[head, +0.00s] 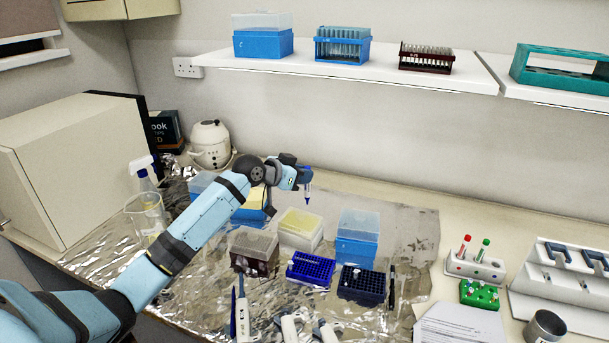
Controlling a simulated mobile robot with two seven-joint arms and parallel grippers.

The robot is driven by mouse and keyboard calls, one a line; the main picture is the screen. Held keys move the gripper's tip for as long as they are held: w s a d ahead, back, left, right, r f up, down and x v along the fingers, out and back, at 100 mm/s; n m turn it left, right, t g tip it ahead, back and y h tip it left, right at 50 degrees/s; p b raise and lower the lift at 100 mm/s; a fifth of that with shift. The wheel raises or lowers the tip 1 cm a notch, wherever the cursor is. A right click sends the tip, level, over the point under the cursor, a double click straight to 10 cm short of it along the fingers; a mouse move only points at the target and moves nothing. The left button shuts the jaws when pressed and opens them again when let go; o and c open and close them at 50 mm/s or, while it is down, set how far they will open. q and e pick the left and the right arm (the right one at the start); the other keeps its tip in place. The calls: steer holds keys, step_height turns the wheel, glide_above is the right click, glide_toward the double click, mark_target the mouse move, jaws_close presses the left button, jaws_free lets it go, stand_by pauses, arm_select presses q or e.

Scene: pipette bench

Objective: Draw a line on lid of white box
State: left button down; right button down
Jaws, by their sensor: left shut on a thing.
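My left gripper (297,182) is shut on a blue marker (308,183). A white box (299,238) with a pale yellowish lid (300,222) stands on the foil below the gripper in the picture, apart from the marker. I cannot make out any mark on the lid. My right gripper is out of view.
A blue box with a clear lid (357,247) stands right of the white box, a brown one (254,263) left. Blue racks (311,271) and pipettes (240,310) lie nearer. Foil right of the blue box is clear.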

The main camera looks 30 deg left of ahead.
arm_select(q)
step_height(320, 180, down, 5)
steer(key=b, duration=0.4)
steer(key=shift+a, duration=0.1)
stand_by(0.4)
steer(key=shift+f, duration=0.15)
steer(key=shift+f, duration=0.85)
stand_by(1.3)
steer(key=shift+d+p, duration=0.8)
steer(key=shift+p, duration=0.05)
stand_by(2.0)
steer(key=shift+s, duration=0.1)
stand_by(0.6)
steer(key=shift+a+p, duration=0.15)
steer(key=shift+p, duration=0.15)
stand_by(0.7)
